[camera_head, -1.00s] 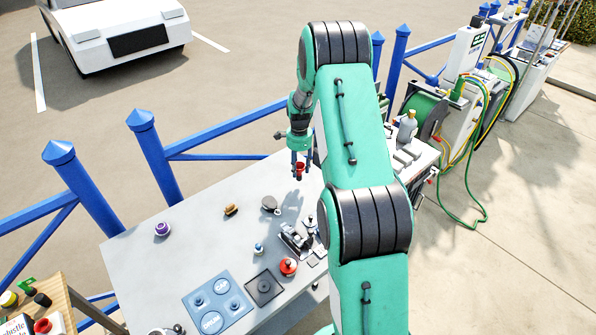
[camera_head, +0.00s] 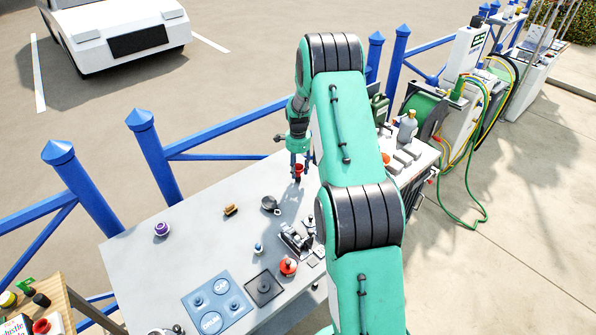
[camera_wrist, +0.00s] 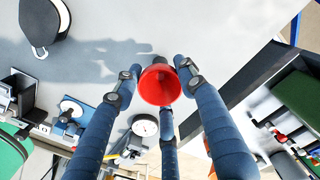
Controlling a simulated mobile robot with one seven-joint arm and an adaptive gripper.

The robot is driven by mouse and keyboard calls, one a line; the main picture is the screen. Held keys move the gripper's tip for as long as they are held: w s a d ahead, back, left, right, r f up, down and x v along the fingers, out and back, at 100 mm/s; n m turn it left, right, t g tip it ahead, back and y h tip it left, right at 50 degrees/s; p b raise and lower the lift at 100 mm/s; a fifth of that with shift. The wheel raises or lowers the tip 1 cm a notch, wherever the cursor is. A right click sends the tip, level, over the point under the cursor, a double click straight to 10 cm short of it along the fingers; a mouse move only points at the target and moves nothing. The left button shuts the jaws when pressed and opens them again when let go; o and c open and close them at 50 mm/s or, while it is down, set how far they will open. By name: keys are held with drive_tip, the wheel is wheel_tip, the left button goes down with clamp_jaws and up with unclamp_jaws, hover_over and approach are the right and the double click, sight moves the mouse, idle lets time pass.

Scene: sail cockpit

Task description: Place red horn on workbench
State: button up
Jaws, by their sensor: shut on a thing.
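The red horn (camera_head: 299,170) is in my gripper (camera_head: 298,162), over the far right part of the grey workbench (camera_head: 185,265). In the wrist view the blue fingers (camera_wrist: 160,75) are shut around the red horn (camera_wrist: 160,88), with its wide round mouth facing the camera. The pale bench top (camera_wrist: 225,40) is just beyond the fingertips. I cannot tell whether the horn's lower end touches it. My arm hides part of the bench's right side.
On the bench are a purple-topped item (camera_head: 162,229), a brown item (camera_head: 230,210), a dark round item (camera_head: 270,204), a metal fitting (camera_head: 296,240), a red-topped item (camera_head: 288,266) and a blue tray (camera_head: 218,303). Blue railing (camera_head: 225,130) runs behind. The bench's left part is largely clear.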

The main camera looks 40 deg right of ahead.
drive_tip(key=shift+f, duration=0.25)
drive_tip(key=shift+f, duration=0.15)
drive_tip(key=o, duration=1.2)
drive_tip(key=shift+o, duration=0.2)
wheel_tip(320, 180, up, 12)
drive_tip(key=p, duration=0.1)
drive_tip(key=shift+r, duration=0.25)
